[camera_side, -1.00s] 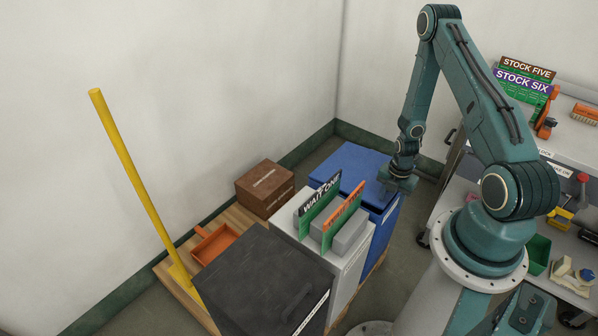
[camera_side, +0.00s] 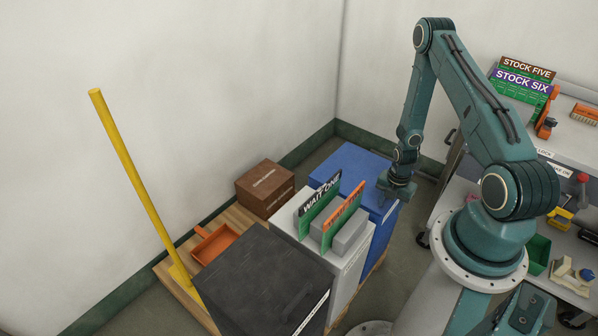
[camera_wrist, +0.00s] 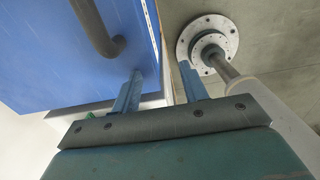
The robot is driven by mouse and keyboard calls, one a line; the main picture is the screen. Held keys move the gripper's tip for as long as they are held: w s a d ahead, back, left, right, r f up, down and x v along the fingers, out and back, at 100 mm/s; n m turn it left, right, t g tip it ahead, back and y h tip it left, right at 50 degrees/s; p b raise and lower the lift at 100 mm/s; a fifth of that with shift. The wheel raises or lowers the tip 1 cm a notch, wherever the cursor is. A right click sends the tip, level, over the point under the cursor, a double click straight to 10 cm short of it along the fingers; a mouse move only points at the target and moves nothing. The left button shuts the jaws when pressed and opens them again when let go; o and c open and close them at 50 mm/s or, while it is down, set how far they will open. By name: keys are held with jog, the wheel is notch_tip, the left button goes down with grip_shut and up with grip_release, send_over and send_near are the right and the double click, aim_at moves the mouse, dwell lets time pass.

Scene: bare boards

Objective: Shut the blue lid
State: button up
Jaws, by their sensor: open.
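The blue lid (camera_side: 345,162) lies about level on top of the blue bin (camera_side: 381,228) at the back of the row, with no clear gap under it. I cannot tell if it is fully down. In the wrist view the blue lid (camera_wrist: 45,50) fills the upper left, with a dark curved handle (camera_wrist: 95,28). My gripper (camera_side: 392,195) is over the lid's near right edge. In the wrist view my gripper (camera_wrist: 160,78) has its fingers apart with nothing between them. The left finger overlaps the blue edge; contact is unclear.
A grey bin (camera_side: 352,268) with two upright signs stands beside the blue bin. A black bin (camera_side: 262,275) is in front. A brown box (camera_side: 265,188), orange tray (camera_side: 215,243) and yellow pole (camera_side: 140,185) are left. A workbench (camera_side: 565,150) is right.

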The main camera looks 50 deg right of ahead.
jog(key=shift+r, duration=2.45)
jog(key=shift+r, duration=0.1)
notch_tip(320, 180, up, 14)
jog(key=shift+f, duration=0.2)
